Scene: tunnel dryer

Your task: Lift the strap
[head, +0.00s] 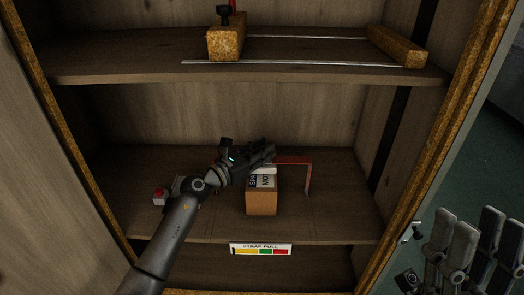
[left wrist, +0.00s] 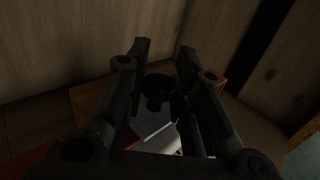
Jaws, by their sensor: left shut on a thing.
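A red strap (head: 293,160) shows on the middle shelf, running level to the right of my left gripper and then down to the shelf. My left gripper (head: 268,154) is just above and behind a cardboard box (head: 262,203) with a white printed label. In the left wrist view a dark round knob (left wrist: 157,88) sits between the fingers (left wrist: 160,75), and my left gripper is shut on it. How the knob joins the strap is hidden. My right gripper (head: 475,235) is at the lower right, outside the cabinet, with no object visible in it.
A small box with a red button (head: 160,194) stands left on the middle shelf. A "STRAP PULL" gauge label (head: 261,249) is on the shelf's front edge. The upper shelf (head: 130,67) holds wooden blocks (head: 226,43) and thin rods. Cabinet walls close in both sides.

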